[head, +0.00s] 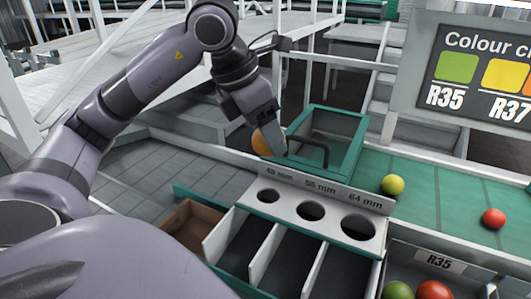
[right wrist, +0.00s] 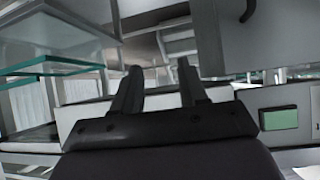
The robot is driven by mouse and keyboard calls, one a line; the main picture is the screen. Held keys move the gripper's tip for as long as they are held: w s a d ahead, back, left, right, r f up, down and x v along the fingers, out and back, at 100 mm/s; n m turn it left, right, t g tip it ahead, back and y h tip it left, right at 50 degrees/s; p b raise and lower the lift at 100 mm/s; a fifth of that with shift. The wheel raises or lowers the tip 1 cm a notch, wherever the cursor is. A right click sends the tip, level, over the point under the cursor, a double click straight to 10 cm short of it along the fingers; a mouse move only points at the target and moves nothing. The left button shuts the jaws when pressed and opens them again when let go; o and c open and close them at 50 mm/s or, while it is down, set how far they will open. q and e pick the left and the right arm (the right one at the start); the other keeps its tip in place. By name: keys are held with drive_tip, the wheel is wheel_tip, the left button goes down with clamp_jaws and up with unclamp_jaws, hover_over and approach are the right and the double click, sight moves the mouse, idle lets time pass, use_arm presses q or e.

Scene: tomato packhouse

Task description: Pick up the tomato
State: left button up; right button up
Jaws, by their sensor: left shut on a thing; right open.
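In the head view, my left gripper (head: 270,138) is shut on an orange tomato (head: 261,143) beside the left end of a green tray. The gripper hides part of this tomato. A yellow-green tomato (head: 393,185) and a red tomato (head: 493,218) sit on the green belt at the right. A green tomato (head: 398,291) and another red tomato (head: 433,291) lie in the R35 crate at the lower right. In the right wrist view, my right gripper (right wrist: 160,80) is open, with nothing between its fingers.
A white sizing board (head: 335,203) with three holes stands above open dark compartments. The green tray (head: 352,157) has a dark handle. A brown box (head: 190,225) is at the lower left. The green belt (head: 440,190) has free room between tomatoes. A colour chart (head: 480,80) stands behind it.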

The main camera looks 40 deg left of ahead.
use_arm(q)
wheel_tip(320, 180, up, 8)
drive_tip(key=shift+r+p, duration=0.25)
drive_tip(key=shift+p, duration=0.8)
drive_tip(key=w+d+f+b, duration=0.1)
drive_tip(key=d+f, duration=0.3)
drive_tip(key=f, duration=0.5)
drive_tip(key=w+d+f+h+b, duration=0.1)
drive_tip(key=d+f+b, duration=0.2)
drive_tip(key=f, duration=0.6)
drive_tip(key=shift+w+d+f+g+h, duration=0.15)
drive_tip(key=shift+w+d+g+h, duration=0.2)
drive_tip(key=shift+d, duration=0.3)
drive_tip(key=o, duration=0.8)
drive_tip(key=shift+o, duration=0.2)
